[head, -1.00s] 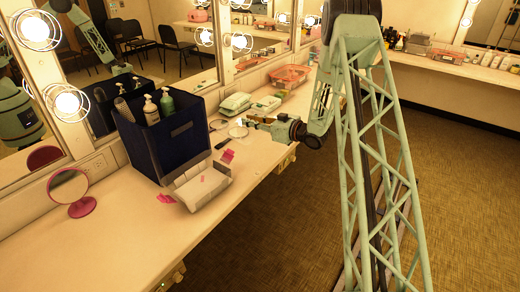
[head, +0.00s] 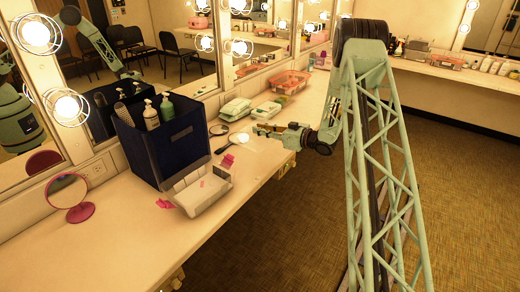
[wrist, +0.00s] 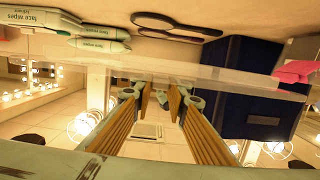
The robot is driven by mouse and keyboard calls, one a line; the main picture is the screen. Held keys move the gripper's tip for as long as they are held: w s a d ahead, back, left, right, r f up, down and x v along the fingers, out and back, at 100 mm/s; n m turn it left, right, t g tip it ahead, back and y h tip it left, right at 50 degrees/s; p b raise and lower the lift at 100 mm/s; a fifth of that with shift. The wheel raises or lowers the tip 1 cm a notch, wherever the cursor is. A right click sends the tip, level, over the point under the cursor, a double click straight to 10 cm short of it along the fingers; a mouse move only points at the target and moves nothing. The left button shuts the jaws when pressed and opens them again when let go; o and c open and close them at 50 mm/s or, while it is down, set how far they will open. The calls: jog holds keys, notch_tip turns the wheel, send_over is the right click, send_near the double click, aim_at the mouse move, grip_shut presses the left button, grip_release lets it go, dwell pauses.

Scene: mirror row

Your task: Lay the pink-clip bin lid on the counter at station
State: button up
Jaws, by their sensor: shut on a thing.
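My gripper (head: 258,129) is over the counter (head: 120,237), near its front edge. In the wrist view my gripper (wrist: 158,92) is shut on a clear, thin panel (wrist: 200,78), apparently the bin lid, which spans the picture nearly edge-on. The lid cannot be made out clearly in the head view. An open clear-grey bin (head: 187,203) sits on the counter, left of my gripper.
A dark blue caddy (head: 175,150) with pump bottles stands behind the bin. A dark-handled hand mirror (head: 229,147), face wipes packs (head: 235,108) and an orange basket (head: 290,82) lie along the counter. A pink round mirror (head: 70,192) stands left. The front-left counter is clear.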

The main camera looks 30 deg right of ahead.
jog(key=shift+f+b, duration=0.5)
jog(key=shift+f, duration=2.15)
jog(key=shift+f, duration=0.15)
jog(key=shift+f+b, duration=0.4)
jog(key=shift+f, duration=1.3)
jog(key=shift+f, duration=0.2)
jog(key=o, duration=0.8)
jog(key=shift+o, duration=0.2)
jog(key=shift+r, duration=0.2)
jog(key=shift+p+v, duration=0.95)
jog(key=shift+v, duration=5)
jog(key=shift+f, duration=0.1)
